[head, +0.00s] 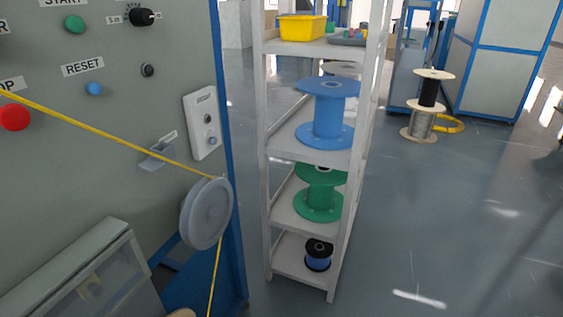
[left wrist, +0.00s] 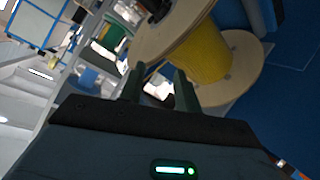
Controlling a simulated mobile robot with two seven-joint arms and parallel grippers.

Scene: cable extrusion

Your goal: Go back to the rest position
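My left gripper (left wrist: 158,88) shows in the left wrist view with its two dark fingers apart and nothing between them. A wooden spool wound with yellow cable (left wrist: 215,60) is just beyond the fingers; I cannot tell whether they touch it. Neither gripper shows in the head view, and my right gripper is in no view.
A grey machine panel (head: 110,150) stands at left, with a yellow cable (head: 110,132) running over a grey pulley (head: 207,213). A white shelf (head: 300,212) holds blue and green spools. Wooden-ended spools (head: 425,105) stand farther back. Floor (head: 450,220) at right is clear.

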